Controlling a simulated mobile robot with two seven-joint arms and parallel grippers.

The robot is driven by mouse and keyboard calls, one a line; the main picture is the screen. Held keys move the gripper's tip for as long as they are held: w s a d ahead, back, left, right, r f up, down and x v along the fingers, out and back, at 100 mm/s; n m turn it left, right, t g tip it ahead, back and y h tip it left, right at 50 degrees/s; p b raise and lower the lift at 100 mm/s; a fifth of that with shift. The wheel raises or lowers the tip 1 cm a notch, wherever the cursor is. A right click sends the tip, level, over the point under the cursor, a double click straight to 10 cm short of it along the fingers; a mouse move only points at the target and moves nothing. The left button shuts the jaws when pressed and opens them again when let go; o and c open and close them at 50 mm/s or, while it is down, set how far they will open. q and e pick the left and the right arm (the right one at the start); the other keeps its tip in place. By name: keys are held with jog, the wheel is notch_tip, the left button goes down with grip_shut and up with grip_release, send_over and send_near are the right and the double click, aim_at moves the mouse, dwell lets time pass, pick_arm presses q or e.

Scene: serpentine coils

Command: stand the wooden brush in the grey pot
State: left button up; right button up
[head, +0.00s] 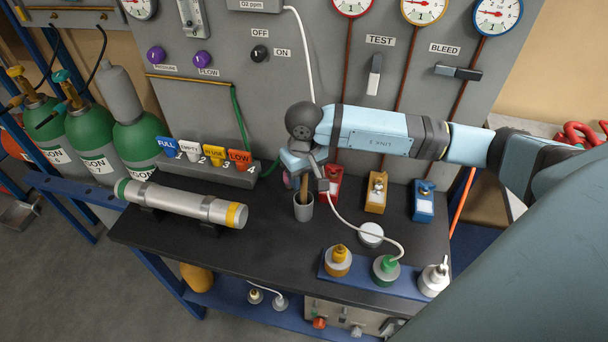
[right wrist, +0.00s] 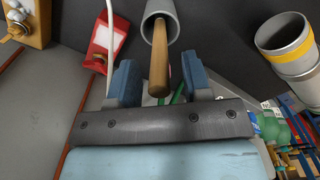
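The grey pot (head: 303,211) stands on the black bench top, left of the red block. The wooden brush (head: 304,190) has its brown handle rising out of the pot, and its lower end is hidden inside. In the right wrist view the handle (right wrist: 158,62) sticks out of the pot's mouth (right wrist: 168,13). My right gripper (head: 306,172) is just above the pot. Its two blue fingers (right wrist: 160,83) are apart, on either side of the handle, with gaps showing on both sides. My left gripper is not in view.
A metal cylinder (head: 183,203) lies in cradles at the left. Red (head: 332,186), yellow (head: 376,193) and blue (head: 423,202) blocks stand at the back right. A blue tray (head: 360,286) with capped jars is in front. A white cord (head: 352,224) runs close past the gripper.

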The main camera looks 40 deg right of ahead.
jog(key=shift+r, duration=0.1)
jog(key=shift+r+p, duration=0.2)
jog(key=shift+p, duration=0.15)
notch_tip(320, 180, up, 10)
jog(key=shift+r+b, duration=0.25)
jog(key=shift+b, duration=0.8)
jog(key=shift+r, duration=0.65)
jog(key=shift+s+f, duration=0.1)
jog(key=shift+s, duration=0.05)
